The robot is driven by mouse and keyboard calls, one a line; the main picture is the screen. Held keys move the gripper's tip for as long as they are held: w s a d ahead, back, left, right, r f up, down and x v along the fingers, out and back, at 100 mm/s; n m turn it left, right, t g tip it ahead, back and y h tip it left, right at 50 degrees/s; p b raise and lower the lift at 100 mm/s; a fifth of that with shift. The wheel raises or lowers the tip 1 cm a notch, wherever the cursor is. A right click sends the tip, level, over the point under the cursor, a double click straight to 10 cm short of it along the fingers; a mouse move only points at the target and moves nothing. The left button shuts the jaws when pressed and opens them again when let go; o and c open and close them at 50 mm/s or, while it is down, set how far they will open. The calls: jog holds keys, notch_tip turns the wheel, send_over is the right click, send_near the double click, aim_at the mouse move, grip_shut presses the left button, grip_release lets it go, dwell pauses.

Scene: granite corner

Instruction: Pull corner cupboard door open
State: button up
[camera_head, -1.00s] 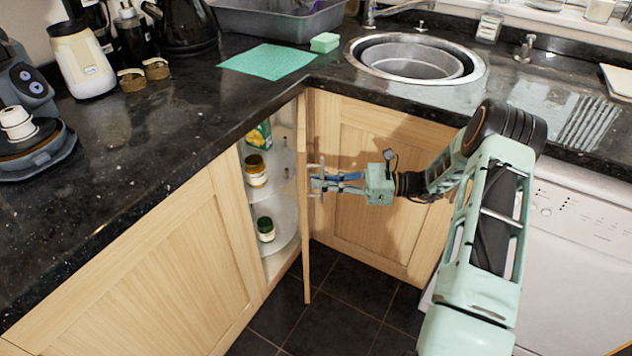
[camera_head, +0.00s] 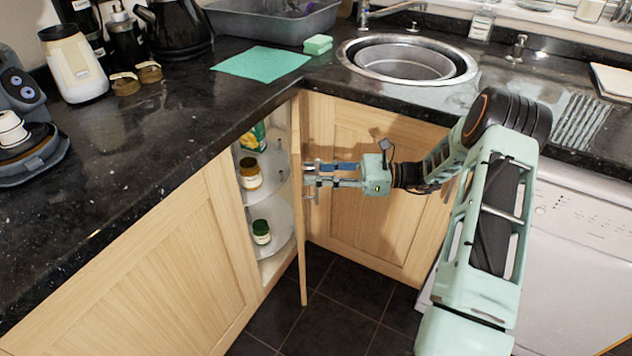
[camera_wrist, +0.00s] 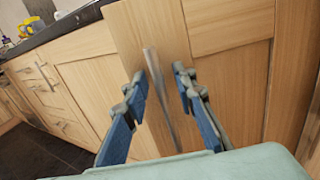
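The corner cupboard door (camera_head: 301,225) is light wood and stands ajar, seen nearly edge-on in the head view. Its metal bar handle (camera_wrist: 158,88) shows in the wrist view, running upright and slightly tilted on the door face. My gripper (camera_head: 309,174) is at the door's handle side, its fingers reaching toward the door from the right. In the wrist view my gripper (camera_wrist: 161,78) has its two blue fingers apart, one on each side of the handle. I see a gap to the right finger; contact with the left one is unclear.
Behind the door, round white shelves (camera_head: 270,222) hold jars (camera_head: 250,173) and a packet (camera_head: 254,137). A wood panel (camera_head: 365,190) stands behind my gripper. The dark worktop (camera_head: 150,170) overhangs the cupboards. The tiled floor (camera_head: 335,310) below is clear.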

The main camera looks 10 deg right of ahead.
aim_at(316, 159)
notch_tip(316, 159, up, 7)
jog(key=shift+f, duration=0.1)
jog(key=shift+c, duration=0.2)
